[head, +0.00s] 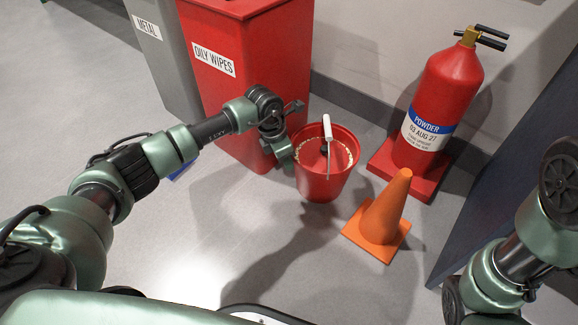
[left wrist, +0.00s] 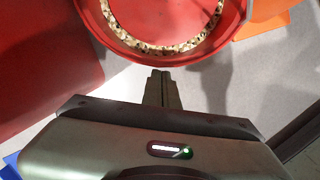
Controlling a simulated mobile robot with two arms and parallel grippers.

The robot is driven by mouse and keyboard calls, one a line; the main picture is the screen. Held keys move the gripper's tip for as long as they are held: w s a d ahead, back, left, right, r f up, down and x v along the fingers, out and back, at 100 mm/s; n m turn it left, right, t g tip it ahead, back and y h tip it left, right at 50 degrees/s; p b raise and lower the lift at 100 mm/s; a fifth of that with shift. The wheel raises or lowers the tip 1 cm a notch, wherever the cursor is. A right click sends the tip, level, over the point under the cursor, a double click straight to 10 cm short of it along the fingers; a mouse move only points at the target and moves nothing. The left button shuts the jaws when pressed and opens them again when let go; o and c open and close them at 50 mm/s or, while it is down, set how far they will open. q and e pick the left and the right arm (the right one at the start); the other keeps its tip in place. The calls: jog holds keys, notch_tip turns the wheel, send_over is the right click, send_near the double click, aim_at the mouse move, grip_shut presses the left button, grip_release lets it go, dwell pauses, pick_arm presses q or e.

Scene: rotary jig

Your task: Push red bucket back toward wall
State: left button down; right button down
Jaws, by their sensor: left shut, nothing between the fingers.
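The red bucket (head: 322,188) stands on the floor, upright, in front of the red bin and left of the orange cone. In the left wrist view the bucket's rim (left wrist: 130,45) fills the top. My left gripper (head: 289,163) is low at the bucket's left side, close to its wall. In the left wrist view its fingers (left wrist: 162,76) are shut and empty, tips near the bucket's wall; whether they touch is unclear. My right arm shows at the right edge, its gripper out of view.
The red OILY WIPES bin (head: 243,105) and grey METAL bin (head: 160,55) stand behind left. The orange cone (head: 383,218) is just right of the bucket. A red fire extinguisher (head: 445,85) stands behind it. The wall (head: 355,55) is behind the bucket; the floor in front is clear.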

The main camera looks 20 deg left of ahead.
pick_arm(q)
jog(key=shift+w+d, duration=0.15)
jog(key=shift+w, duration=0.05)
jog(key=shift+w+d+r, duration=0.1)
jog(key=shift+w+d, duration=0.95)
jog(key=shift+d, duration=0.2)
jog(key=shift+a, duration=0.1)
